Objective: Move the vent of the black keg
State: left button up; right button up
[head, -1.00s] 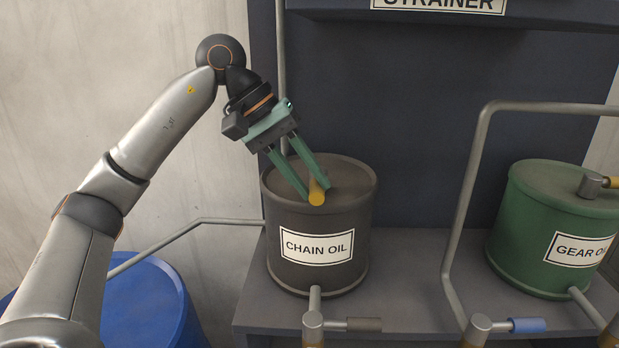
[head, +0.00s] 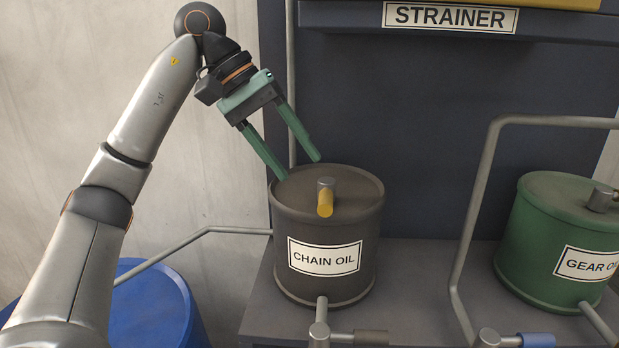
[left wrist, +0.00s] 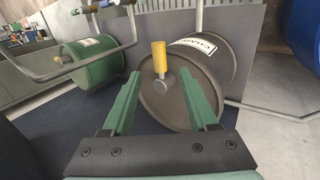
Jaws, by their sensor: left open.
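The black keg (head: 328,225), labelled CHAIN OIL, stands on the grey shelf. Its vent (head: 325,196) is on the lid, a grey stub with a yellow handle that points toward the front of the keg. My left gripper (head: 299,168) is open and empty, above and behind the left part of the lid, apart from the vent. In the left wrist view the yellow vent handle (left wrist: 159,58) shows beyond and between the open fingers, with the keg (left wrist: 205,85) behind them. My right gripper is not in view.
A green GEAR OIL keg (head: 550,235) stands to the right, with a bent grey pipe (head: 472,210) between the kegs. A STRAINER ledge (head: 450,18) is above. A blue drum (head: 150,305) is at lower left. Valves with handles (head: 371,338) are at the front.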

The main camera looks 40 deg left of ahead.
pick_arm(q)
jog(key=p+v, duration=0.2)
jog(key=v, duration=0.3)
jog(key=shift+a+r, duration=0.1)
jog(key=shift+r, duration=0.25)
jog(key=shift+s+f, duration=0.1)
dwell(0.4)
